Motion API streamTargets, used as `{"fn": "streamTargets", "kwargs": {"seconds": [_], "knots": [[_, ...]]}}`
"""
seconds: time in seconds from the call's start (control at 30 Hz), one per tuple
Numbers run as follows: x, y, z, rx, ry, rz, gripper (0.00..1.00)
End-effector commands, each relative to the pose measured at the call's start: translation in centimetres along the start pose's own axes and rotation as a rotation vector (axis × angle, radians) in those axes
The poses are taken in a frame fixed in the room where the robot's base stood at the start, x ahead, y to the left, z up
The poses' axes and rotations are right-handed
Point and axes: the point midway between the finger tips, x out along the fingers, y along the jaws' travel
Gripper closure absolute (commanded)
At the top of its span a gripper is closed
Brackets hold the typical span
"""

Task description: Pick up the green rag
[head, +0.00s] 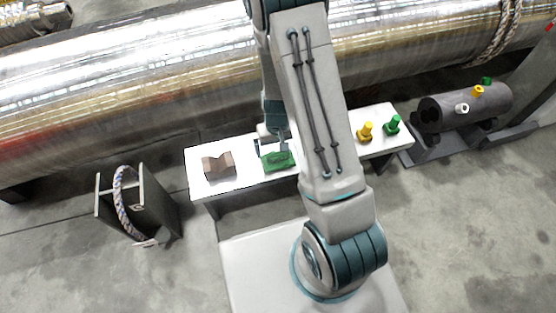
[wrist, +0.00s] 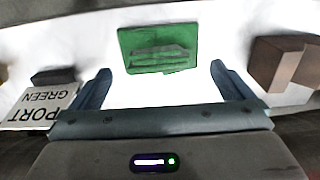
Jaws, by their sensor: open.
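The green rag (head: 278,161) lies on the white bench (head: 238,185), near its middle. It looks like a flat green rectangle with a raised fold on top. In the wrist view the rag (wrist: 158,49) is at top centre, ahead of the two fingertips and between their lines. My gripper (head: 273,146) is above the bench right by the rag, and my arm hides part of the area to the right. In the wrist view my gripper (wrist: 161,72) is open, with nothing between its fingers.
A brown notched block (head: 218,165) sits left of the rag. Yellow (head: 366,131) and green (head: 392,124) bolts stand at the bench's right. A sign reading PORT GREEN (wrist: 40,106) shows in the wrist view. A big metal cylinder (head: 150,75) runs behind the bench.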

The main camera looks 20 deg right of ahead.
Motion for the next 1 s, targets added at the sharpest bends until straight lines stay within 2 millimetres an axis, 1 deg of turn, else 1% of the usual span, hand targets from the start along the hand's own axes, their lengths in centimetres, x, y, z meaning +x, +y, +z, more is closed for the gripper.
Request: {"fn": "streamTargets", "kwargs": {"seconds": [0.03, 0.3, 0.4, 0.57, 0.6, 0.67, 0.7, 1.0], "knots": [[0.8, 0.0, 0.1, 0.000, -0.002, 0.000, 0.00], [4.5, 0.1, 0.2, -0.001, -0.003, 0.000, 0.00], [4.9, 0.1, 0.2, -0.001, -0.001, 0.000, 0.00], [4.7, 0.1, 0.2, -0.001, 0.000, 0.000, 0.00], [4.7, 0.1, 0.2, -0.001, -0.001, 0.000, 0.06], [4.7, 0.1, 0.2, -0.001, -0.001, 0.000, 0.22], [4.7, 0.1, 0.2, -0.001, -0.001, 0.000, 0.29], [4.6, 0.1, 0.2, -0.001, -0.001, 0.000, 0.29]]}}
